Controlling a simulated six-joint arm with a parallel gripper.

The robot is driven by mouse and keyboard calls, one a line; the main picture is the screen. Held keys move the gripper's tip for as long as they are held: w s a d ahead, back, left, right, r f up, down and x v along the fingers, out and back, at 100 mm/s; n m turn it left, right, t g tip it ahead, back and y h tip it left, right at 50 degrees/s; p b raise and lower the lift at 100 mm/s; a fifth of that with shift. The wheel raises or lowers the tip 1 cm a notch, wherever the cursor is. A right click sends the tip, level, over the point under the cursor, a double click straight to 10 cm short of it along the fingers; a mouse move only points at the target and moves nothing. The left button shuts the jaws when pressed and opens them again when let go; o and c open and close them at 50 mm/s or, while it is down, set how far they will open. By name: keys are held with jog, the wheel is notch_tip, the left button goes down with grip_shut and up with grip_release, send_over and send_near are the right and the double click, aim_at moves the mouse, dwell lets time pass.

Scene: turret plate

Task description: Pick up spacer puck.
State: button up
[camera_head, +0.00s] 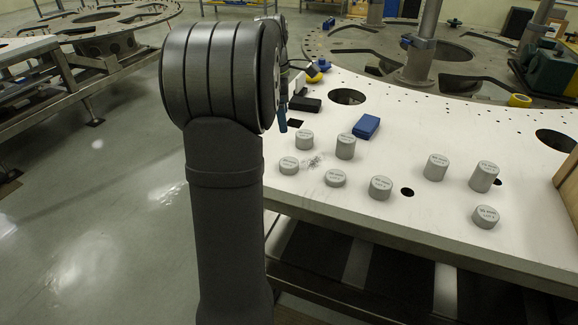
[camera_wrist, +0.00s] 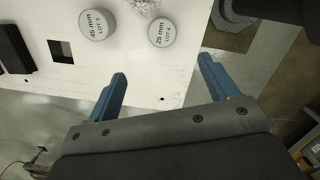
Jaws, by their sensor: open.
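Several grey cylindrical spacer pucks of differing heights stand upright on the white plate (camera_head: 450,221). In the head view they include a left-hand puck (camera_head: 304,140), a low puck nearest the plate's left edge (camera_head: 289,166), a taller one (camera_head: 345,147) and one at the front right (camera_head: 486,217). The wrist view shows a puck marked 45 mm (camera_wrist: 97,24) and one marked 25 mm (camera_wrist: 162,32). My gripper (camera_wrist: 162,68) is open and empty, its blue fingers apart. The 25 mm puck lies beyond the gap between the fingertips. In the head view my arm hides most of the gripper.
A blue box (camera_head: 366,126) and a black box (camera_head: 306,104) lie on the plate behind the pucks. The plate has round holes and a square cutout (camera_wrist: 61,50). A wooden block (camera_head: 569,190) stands at the right edge. Posts and clamps stand behind.

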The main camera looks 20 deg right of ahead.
send_over(289, 163)
jog(key=f, duration=1)
jog(key=shift+w+f, duration=0.2)
jog(key=shift+w, duration=0.1)
jog(key=shift+s+f, duration=0.2)
jog(key=shift+f, duration=2.45)
jog(key=c, duration=1.2)
